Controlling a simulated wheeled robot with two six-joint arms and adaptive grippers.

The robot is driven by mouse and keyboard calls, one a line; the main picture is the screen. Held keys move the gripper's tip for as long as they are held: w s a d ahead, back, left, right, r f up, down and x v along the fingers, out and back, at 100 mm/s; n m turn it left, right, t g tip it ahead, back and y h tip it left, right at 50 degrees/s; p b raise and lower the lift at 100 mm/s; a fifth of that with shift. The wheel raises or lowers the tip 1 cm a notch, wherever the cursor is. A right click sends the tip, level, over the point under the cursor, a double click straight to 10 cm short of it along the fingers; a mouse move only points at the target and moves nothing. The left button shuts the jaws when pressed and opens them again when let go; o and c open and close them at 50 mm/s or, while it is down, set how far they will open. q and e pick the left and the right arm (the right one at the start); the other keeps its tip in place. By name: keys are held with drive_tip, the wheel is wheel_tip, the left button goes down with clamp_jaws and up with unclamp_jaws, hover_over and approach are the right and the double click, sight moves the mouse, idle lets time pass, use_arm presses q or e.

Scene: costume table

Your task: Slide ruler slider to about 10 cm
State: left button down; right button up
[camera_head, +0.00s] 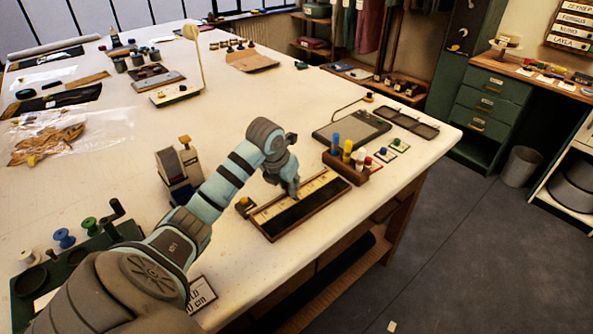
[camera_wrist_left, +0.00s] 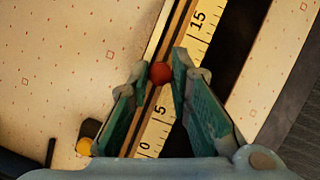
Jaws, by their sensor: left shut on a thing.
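The ruler (camera_head: 308,208) is a long wooden-framed strip with a pale scale and a dark band, lying near the table's front edge. In the left wrist view its yellow scale (camera_wrist_left: 198,24) shows the marks 0, 5 and 15. The slider's round red knob (camera_wrist_left: 161,73) sits between the 5 and 15 marks; the 10 mark is hidden behind a finger. My left gripper (camera_head: 292,190) reaches down onto the ruler. In the left wrist view its green fingers (camera_wrist_left: 161,64) are shut on the red knob. My right gripper is out of view.
A rack of coloured spools (camera_head: 348,158) stands close beyond the ruler's far end, with a dark tablet (camera_head: 351,132) behind it. A small dark block with a yellow top (camera_head: 244,204) is by the near end. A card (camera_head: 203,293) reading "10 cm" lies nearer.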

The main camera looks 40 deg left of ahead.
use_arm(q)
drive_tip(key=shift+s, duration=0.1)
drive_tip(key=c, duration=1.5)
unclamp_jaws()
drive_tip(key=shift+a, duration=0.1)
drive_tip(key=v, duration=1.2)
